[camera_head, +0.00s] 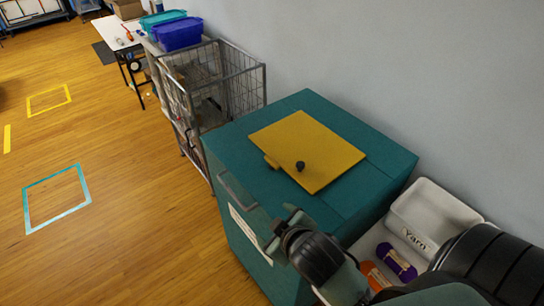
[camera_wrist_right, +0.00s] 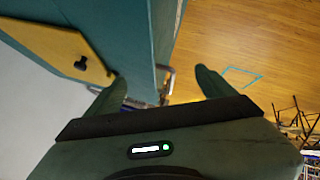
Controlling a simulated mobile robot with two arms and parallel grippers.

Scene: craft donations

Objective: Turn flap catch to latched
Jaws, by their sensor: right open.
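The flap catch (camera_head: 300,166) is a small black knob near the front edge of a yellow flap (camera_head: 315,145). The flap lies flat on top of a teal cabinet (camera_head: 350,190). In the right wrist view the catch (camera_wrist_right: 80,63) shows at upper left on the yellow flap (camera_wrist_right: 50,42), its handle seen from the side; I cannot tell whether it is latched. My right gripper (camera_head: 283,228) is by the cabinet's front upper edge, apart from the catch. Its two fingers are spread, with nothing held between them (camera_wrist_right: 160,80). My left gripper is out of view.
A grey handle (camera_head: 237,190) and a white label are on the cabinet's front. A wire cart (camera_head: 215,85) stands behind at left. The wooden floor at left is mostly clear.

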